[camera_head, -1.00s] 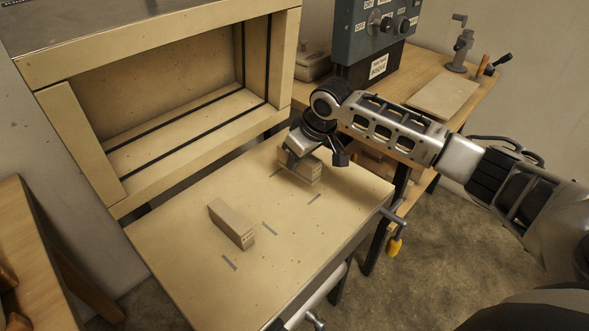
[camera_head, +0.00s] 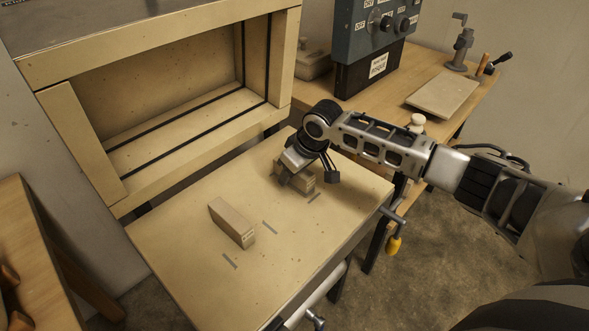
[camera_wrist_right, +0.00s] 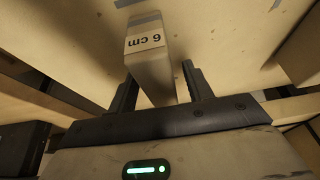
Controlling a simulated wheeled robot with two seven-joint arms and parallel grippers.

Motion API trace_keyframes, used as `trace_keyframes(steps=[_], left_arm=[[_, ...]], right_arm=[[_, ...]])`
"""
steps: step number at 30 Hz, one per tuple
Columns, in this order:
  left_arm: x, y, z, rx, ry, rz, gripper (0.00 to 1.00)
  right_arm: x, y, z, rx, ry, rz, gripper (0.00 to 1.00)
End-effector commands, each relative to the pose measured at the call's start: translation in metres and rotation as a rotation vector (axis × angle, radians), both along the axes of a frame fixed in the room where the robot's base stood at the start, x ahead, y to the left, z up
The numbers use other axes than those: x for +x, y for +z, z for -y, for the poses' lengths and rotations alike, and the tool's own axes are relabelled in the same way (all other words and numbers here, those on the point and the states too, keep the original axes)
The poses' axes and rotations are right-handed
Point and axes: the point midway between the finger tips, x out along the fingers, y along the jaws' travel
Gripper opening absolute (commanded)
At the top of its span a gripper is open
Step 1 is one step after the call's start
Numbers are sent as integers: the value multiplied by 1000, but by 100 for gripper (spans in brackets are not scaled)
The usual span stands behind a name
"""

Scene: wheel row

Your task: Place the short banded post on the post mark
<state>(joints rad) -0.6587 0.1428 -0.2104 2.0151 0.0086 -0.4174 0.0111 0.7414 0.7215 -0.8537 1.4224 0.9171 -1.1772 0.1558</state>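A pale block (camera_head: 297,179) lies on the cream table (camera_head: 190,270) under my right gripper (camera_head: 310,181). The right wrist view shows its end labelled "6 cm" (camera_wrist_right: 146,43), between the fingers of my right gripper (camera_wrist_right: 160,86). The fingers stand apart, with a visible gap on the block's right side. A grey strip mark (camera_head: 314,198) lies at the block's near end. A second, longer-looking block (camera_head: 230,221) lies to the left, between two more grey strips (camera_head: 270,227) (camera_head: 230,261). My left gripper is not in view.
A cream open-fronted box frame (camera_head: 190,140) stands behind the table. A wooden bench (camera_head: 400,95) at the back right holds a control box (camera_head: 372,35), a flat plate (camera_head: 443,97) and a small pale round-topped thing (camera_head: 417,121). The table's front area is clear.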

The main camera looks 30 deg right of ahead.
Motion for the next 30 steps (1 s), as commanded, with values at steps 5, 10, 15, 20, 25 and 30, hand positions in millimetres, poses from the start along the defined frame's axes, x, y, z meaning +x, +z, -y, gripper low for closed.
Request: trace_keyframes(steps=[5, 10, 15, 20, 25, 30], left_arm=[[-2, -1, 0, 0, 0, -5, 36], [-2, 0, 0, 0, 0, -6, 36], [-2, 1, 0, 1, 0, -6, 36], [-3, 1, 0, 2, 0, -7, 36], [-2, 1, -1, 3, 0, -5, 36], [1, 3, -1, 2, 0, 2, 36]], right_arm=[[0, 2, 0, 0, 0, 1, 51], [-6, 19, 3, 0, 1, 2, 51], [-19, 53, 7, -1, 1, 3, 51], [-31, 84, 11, 0, 1, 3, 51], [-39, 105, 14, 1, 0, 2, 51], [-43, 113, 15, 1, -1, 1, 51]])
